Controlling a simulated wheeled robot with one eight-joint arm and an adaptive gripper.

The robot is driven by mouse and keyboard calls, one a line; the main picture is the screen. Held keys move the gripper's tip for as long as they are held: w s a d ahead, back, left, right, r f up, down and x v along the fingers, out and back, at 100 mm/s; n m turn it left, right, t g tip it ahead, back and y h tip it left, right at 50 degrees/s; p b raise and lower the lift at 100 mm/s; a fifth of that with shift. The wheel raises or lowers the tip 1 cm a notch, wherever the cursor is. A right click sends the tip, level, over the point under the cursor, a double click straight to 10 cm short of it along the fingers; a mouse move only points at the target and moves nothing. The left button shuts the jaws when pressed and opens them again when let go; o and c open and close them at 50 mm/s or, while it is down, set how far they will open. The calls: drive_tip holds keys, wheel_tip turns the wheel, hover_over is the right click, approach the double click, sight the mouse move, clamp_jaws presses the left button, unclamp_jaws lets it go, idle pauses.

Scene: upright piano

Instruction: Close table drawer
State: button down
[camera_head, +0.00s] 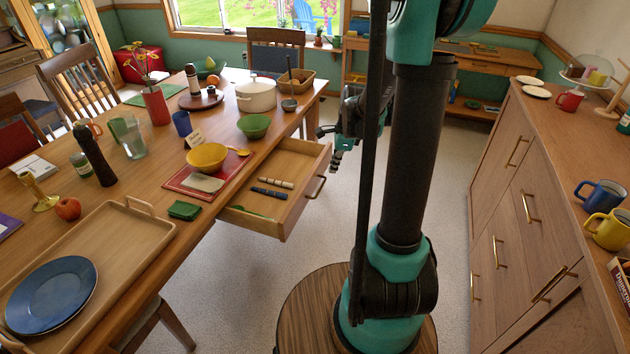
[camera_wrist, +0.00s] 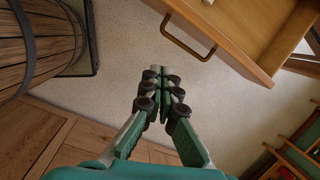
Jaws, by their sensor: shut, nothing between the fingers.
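The table drawer (camera_head: 289,218) is pulled out from the side of the wooden dining table (camera_head: 150,262). Its metal handle (camera_head: 316,187) is on the front panel. Inside lie a few slim items, including a dark blue one and a light one. In the wrist view, the drawer front (camera_wrist: 222,48) and its handle (camera_wrist: 187,36) are at the upper right. My gripper (camera_wrist: 160,72) is shut and empty, below and left of the handle and apart from it.
The table top holds bowls, a pot (camera_head: 256,96), a tray (camera_head: 90,253) and bottles. A sideboard (camera_head: 524,190) with mugs stands at the right. A chair (camera_head: 277,50) is at the table's far end. Open carpet (camera_head: 300,258) lies in front of the drawer.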

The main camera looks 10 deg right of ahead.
sight(315, 180)
drive_tip(key=w+a+f+m, duration=0.1)
drive_tip(key=w+f, duration=0.1)
drive_tip(key=f, duration=0.1)
drive_tip(key=w+a+f+m, duration=0.1)
drive_tip(key=w+f, duration=0.1)
drive_tip(key=f, duration=0.2)
drive_tip(key=w+a+f+m, duration=0.2)
drive_tip(key=f, duration=0.2)
drive_tip(key=shift+w+f, duration=0.15)
drive_tip(key=shift+w, duration=0.05)
drive_tip(key=shift+w+a, duration=0.35)
drive_tip(key=shift+a, duration=0.2)
drive_tip(key=w+a, duration=0.3)
drive_tip(key=a, duration=0.2)
drive_tip(key=w+a, duration=0.3)
drive_tip(key=a, duration=0.2)
drive_tip(key=w+a, duration=0.3)
drive_tip(key=a, duration=0.3)
